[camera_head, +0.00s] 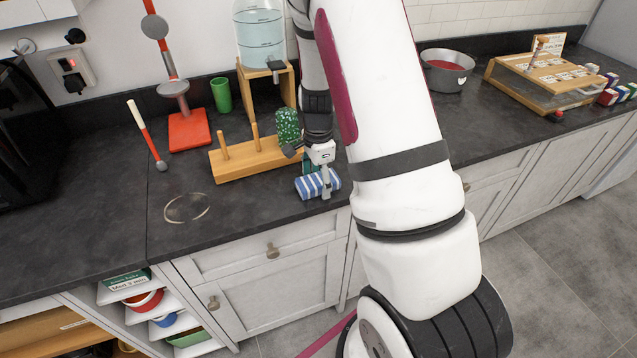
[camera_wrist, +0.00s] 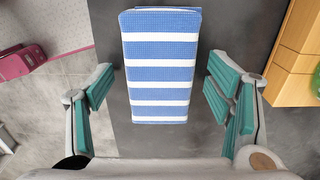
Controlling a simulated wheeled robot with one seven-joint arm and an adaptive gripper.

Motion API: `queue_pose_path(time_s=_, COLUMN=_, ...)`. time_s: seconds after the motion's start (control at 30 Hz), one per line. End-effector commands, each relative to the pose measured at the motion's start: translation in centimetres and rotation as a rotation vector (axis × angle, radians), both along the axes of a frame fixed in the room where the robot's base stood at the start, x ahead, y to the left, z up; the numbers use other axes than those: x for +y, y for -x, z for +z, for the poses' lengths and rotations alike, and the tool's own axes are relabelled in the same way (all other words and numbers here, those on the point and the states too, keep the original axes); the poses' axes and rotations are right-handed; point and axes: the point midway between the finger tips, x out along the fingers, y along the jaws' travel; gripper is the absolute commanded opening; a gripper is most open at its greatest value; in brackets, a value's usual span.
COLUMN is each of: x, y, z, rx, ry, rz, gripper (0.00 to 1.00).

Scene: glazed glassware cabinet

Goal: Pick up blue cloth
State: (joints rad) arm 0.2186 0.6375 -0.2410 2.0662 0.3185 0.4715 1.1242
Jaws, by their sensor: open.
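The blue cloth (camera_head: 318,184) is a folded, blue-and-white striped bundle on the dark countertop, close to its front edge. In the wrist view the cloth (camera_wrist: 160,65) lies between and ahead of the fingers, with a gap on both sides. My gripper (camera_wrist: 166,92) is open, with teal finger pads, and holds nothing. In the head view my gripper (camera_head: 322,172) is right at the cloth, pointing down, and hides part of it.
A wooden stand with pegs (camera_head: 240,164) holds a green speckled item (camera_head: 288,125) just behind the cloth. A water dispenser (camera_head: 259,40), green cup (camera_head: 221,95) and red-based stand (camera_head: 189,131) are farther back. A wet ring (camera_head: 187,208) marks clear counter at left.

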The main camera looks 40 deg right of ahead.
Motion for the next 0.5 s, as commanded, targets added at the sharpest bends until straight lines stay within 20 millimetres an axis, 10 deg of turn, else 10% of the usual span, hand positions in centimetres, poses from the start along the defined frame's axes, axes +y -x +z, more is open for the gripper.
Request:
queue_pose_path(time_s=0.27, x=0.02, y=0.00, z=0.02, rx=0.000, ry=0.000, rz=0.000, gripper=0.26)
queue_pose_path(time_s=0.5, x=0.03, y=-0.01, z=0.02, rx=0.001, ry=0.000, rz=0.000, gripper=0.24)
